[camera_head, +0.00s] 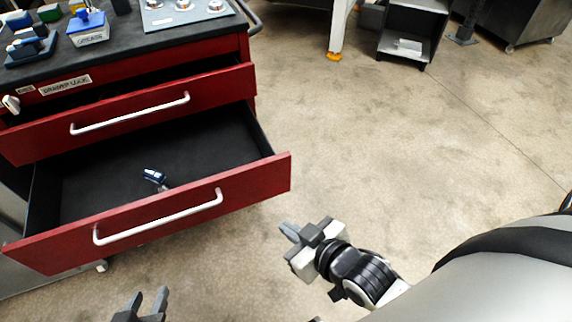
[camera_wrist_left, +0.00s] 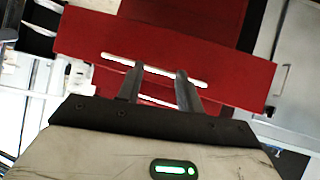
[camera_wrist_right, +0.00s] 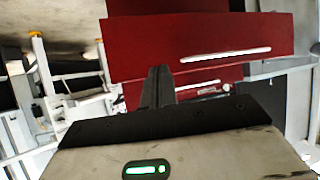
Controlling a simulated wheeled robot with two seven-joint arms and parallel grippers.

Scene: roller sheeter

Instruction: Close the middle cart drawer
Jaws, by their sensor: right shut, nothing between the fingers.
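The red cart's lower visible drawer (camera_head: 258,182) is pulled far out, with a white bar handle (camera_head: 158,217) and a small blue object (camera_head: 154,176) inside. Above it, a second red drawer (camera_head: 222,88) is also out, but less far, with its own handle (camera_head: 130,113). I cannot tell for certain which is the middle one. My left gripper (camera_head: 148,302) is open and empty in front of the lower drawer. Its separated fingers also show in the left wrist view (camera_wrist_left: 160,76). My right gripper (camera_head: 289,232) is shut and empty, near the lower drawer's right corner, apart from it.
The dark cart top (camera_head: 130,45) carries a grease box (camera_head: 88,33), a knob panel (camera_head: 185,12) and several small tools. A dark shelf unit (camera_head: 411,30) stands at the back. The concrete floor (camera_head: 400,140) right of the cart is clear.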

